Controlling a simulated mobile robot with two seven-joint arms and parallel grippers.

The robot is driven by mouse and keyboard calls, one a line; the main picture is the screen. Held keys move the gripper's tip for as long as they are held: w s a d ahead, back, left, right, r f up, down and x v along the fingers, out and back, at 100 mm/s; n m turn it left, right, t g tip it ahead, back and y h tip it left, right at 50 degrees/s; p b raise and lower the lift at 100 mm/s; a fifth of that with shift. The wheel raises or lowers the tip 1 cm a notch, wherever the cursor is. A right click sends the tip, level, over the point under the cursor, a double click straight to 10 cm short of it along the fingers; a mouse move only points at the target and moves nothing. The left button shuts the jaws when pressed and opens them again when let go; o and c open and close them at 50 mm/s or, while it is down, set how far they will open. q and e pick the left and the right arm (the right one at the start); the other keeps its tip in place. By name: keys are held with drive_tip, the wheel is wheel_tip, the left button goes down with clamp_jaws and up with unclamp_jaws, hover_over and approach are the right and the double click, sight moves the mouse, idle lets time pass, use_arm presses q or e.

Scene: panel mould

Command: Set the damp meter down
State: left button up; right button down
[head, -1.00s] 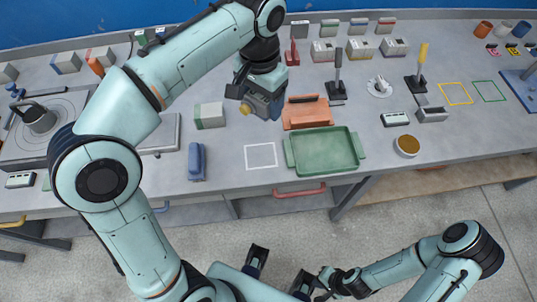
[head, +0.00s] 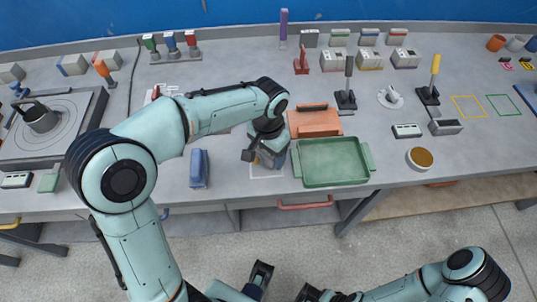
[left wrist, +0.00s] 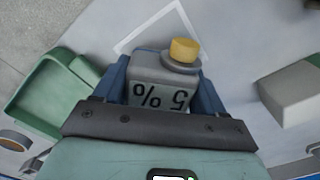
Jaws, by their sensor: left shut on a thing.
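The damp meter (left wrist: 152,68) is a grey box with a yellow round knob and a display reading "5 %", upside down in the left wrist view. My left gripper (left wrist: 162,92) is shut on it, with a blue finger on each side. In the head view my left gripper (head: 268,157) points down over a white outlined square (head: 266,177) on the bench, which it partly covers. The meter is mostly hidden there. I cannot tell whether it touches the bench.
A green tray (head: 335,184) stands close to the right of my left gripper, with an orange case (head: 314,131) behind it. A blue object (head: 199,168) lies to the left. A pale box (left wrist: 290,92) shows at right in the left wrist view.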

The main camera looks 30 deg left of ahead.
use_arm(q)
drive_tip(key=shift+f, duration=0.5)
drive_tip(key=shift+f, duration=0.1)
drive_tip(key=shift+f, duration=0.15)
drive_tip(key=o, duration=1.3)
wheel_tip(320, 180, up, 12)
drive_tip(key=shift+r+p, duration=0.25)
drive_tip(key=shift+p, duration=0.85)
